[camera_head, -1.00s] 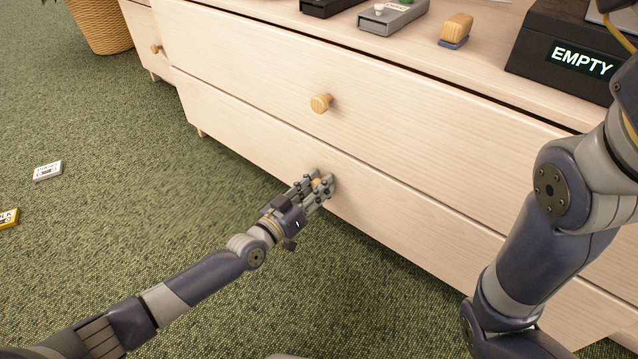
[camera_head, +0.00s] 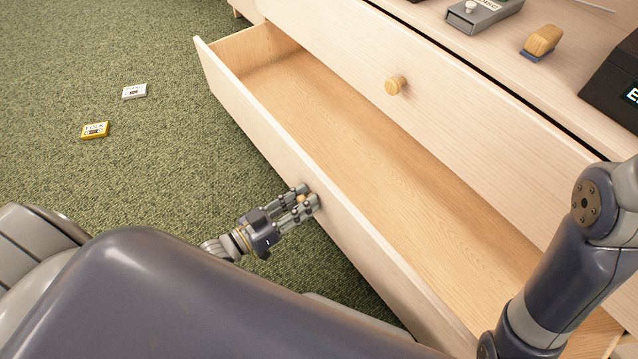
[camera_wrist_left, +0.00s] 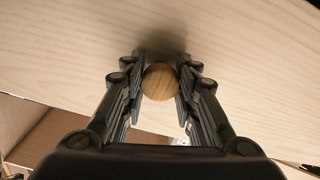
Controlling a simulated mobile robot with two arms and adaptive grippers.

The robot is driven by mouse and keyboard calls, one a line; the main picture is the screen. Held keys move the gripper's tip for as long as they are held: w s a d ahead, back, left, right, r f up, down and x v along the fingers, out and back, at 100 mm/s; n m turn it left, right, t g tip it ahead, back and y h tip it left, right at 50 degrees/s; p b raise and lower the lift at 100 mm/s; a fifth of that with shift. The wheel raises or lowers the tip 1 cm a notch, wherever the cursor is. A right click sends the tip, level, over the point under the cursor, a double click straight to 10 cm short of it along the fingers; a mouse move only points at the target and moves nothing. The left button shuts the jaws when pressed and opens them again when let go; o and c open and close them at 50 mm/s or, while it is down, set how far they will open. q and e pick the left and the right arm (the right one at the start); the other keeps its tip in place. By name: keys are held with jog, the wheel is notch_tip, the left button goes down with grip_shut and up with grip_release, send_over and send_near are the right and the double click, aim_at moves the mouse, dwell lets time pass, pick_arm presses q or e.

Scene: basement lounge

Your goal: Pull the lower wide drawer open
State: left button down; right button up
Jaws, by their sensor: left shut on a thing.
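The lower wide drawer (camera_head: 300,166) of the pale wood dresser stands well open in the head view, and its bare wooden floor (camera_head: 375,165) shows. My left gripper (camera_head: 306,199) is at its front and shut on the round wooden knob (camera_wrist_left: 160,83), with a finger on each side of it in the left wrist view. The upper wide drawer (camera_head: 440,95) is closed, with its own round knob (camera_head: 396,85). My right arm crosses the right side of the head view; its gripper is out of view.
On the dresser top are a grey box (camera_head: 484,13), a wooden-handled brush (camera_head: 541,41) and a black box (camera_head: 617,85). A white cassette (camera_head: 134,91) and a yellow cassette (camera_head: 95,130) lie on the green carpet (camera_head: 165,170), which is otherwise clear at left.

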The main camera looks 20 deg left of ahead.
pick_arm(q)
jog(key=shift+s+a, duration=0.2)
jog(key=shift+s, duration=0.25)
jog(key=c, duration=1.2)
grip_release()
jog(key=v, duration=1.2)
